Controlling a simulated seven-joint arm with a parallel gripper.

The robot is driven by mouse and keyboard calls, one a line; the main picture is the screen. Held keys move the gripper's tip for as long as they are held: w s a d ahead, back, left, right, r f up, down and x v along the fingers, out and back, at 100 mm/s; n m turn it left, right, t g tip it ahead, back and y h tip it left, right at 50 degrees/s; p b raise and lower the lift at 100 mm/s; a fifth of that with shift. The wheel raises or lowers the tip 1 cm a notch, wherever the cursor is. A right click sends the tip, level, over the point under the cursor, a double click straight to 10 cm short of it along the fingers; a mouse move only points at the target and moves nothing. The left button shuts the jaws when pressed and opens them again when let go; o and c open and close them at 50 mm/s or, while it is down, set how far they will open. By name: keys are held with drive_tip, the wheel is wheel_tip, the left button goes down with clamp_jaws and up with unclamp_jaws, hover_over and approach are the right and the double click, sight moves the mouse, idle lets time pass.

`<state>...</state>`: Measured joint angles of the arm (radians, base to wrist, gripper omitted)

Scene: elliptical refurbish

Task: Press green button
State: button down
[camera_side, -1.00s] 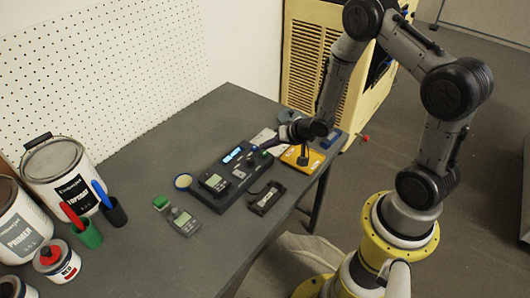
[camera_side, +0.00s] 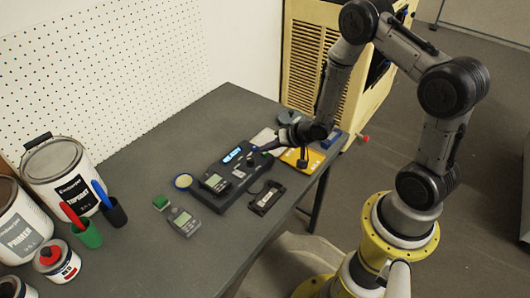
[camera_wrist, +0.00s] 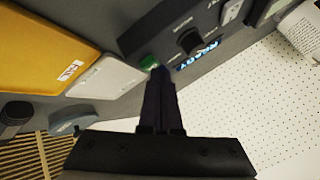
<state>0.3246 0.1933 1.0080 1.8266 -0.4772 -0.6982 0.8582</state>
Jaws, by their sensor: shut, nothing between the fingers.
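The green button (camera_wrist: 149,61) sits on a dark grey device (camera_wrist: 146,40), next to a lit blue display reading READY (camera_wrist: 198,56). In the side view the device (camera_side: 206,166) lies on the table with its blue display (camera_side: 231,155) at the far end. My gripper (camera_wrist: 160,73) is shut and empty, its fingertips right at the button's edge and partly covering it. I cannot tell whether they touch it. In the side view my gripper (camera_side: 262,149) reaches in from the right over the device's far end, and the button is not clearly visible there.
A yellow case (camera_side: 303,160) and a pale flat box (camera_wrist: 107,76) lie beside the device. Paint cans (camera_side: 57,178) and pen cups stand left. The near table is clear.

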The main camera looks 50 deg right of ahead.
drive_tip(key=shift+f, duration=0.25)
idle(0.4)
drive_tip(key=shift+r, duration=0.85)
drive_tip(key=shift+r, duration=0.1)
drive_tip(key=shift+r, duration=2.45)
